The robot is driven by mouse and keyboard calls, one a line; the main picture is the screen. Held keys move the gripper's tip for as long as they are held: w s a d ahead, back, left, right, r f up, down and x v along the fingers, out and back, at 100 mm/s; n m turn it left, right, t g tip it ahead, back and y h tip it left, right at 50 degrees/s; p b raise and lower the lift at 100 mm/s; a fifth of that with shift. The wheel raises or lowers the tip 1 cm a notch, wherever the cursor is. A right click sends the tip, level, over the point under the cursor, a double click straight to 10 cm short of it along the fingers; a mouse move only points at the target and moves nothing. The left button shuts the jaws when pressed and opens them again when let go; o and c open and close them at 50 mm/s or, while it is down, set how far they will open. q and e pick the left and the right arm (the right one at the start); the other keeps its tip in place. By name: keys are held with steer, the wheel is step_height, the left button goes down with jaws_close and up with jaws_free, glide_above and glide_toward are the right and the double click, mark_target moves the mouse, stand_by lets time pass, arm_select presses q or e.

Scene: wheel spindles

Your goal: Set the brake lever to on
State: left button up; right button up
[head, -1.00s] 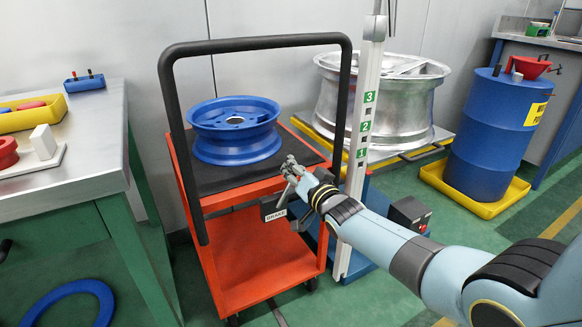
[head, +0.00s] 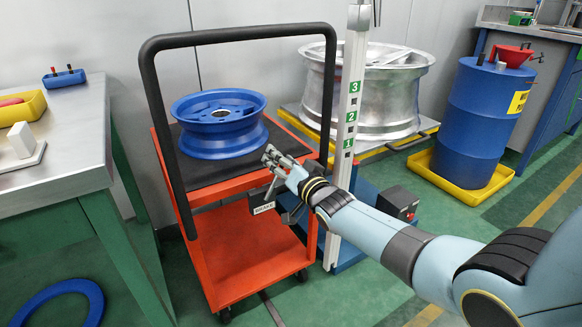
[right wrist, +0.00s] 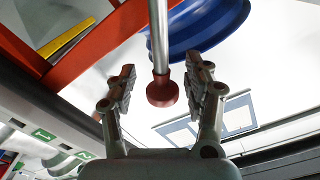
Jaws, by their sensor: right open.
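The brake lever shows in the right wrist view as a metal rod ending in a round red knob (right wrist: 162,92). My right gripper (head: 275,163) is open, just above the plate. In the right wrist view its fingers (right wrist: 162,76) stand on either side of the knob, with a visible gap on each side. My left gripper is not in view.
A blue wheel (head: 218,128) lies on the cart's black top under the black handle hoop (head: 150,130). A white numbered post (head: 350,120) stands right of the cart, close to my arm. A silver wheel (head: 375,95) and a blue drum (head: 485,120) are behind. A workbench (head: 75,140) is at left.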

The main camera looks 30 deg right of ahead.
steer(key=s, duration=1.1)
steer(key=shift+s+d, duration=0.25)
